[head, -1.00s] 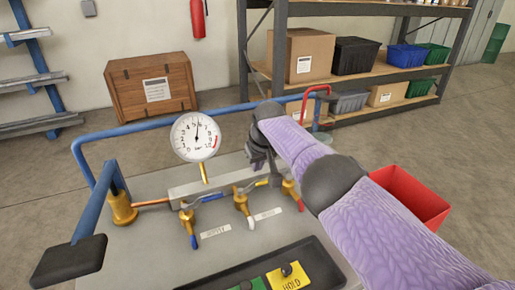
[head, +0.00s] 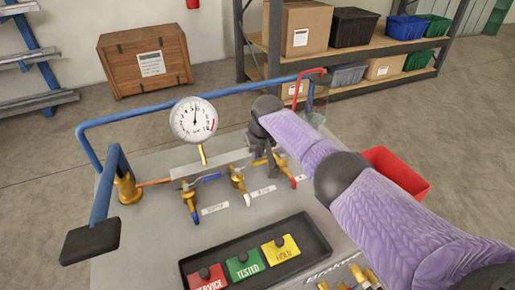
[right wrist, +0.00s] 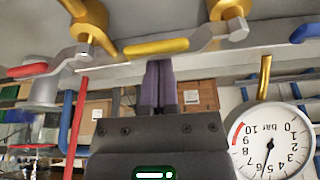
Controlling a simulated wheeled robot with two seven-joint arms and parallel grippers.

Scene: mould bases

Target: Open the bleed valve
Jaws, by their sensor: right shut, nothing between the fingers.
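Three brass valves stand in a row on the grey bench top: a left valve with a blue lever (head: 209,178), a middle valve (head: 238,183), and a right valve (head: 285,172) with a red tip. The valve labels are too small to read surely, so I cannot tell which is the bleed valve. In the right wrist view, which is upside down, a yellow lever (right wrist: 155,47) lies along the pipe just beyond my fingertips; contact is unclear. My left gripper is out of view.
A pressure gauge (head: 193,119) stands behind the valves, needle near 5. A black tray (head: 310,232) with red, green and yellow tags lies in front. A blue rail (head: 225,93) runs behind, and a black-gripped blue handle (head: 92,240) is at left. A red bin (head: 400,170) stands right.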

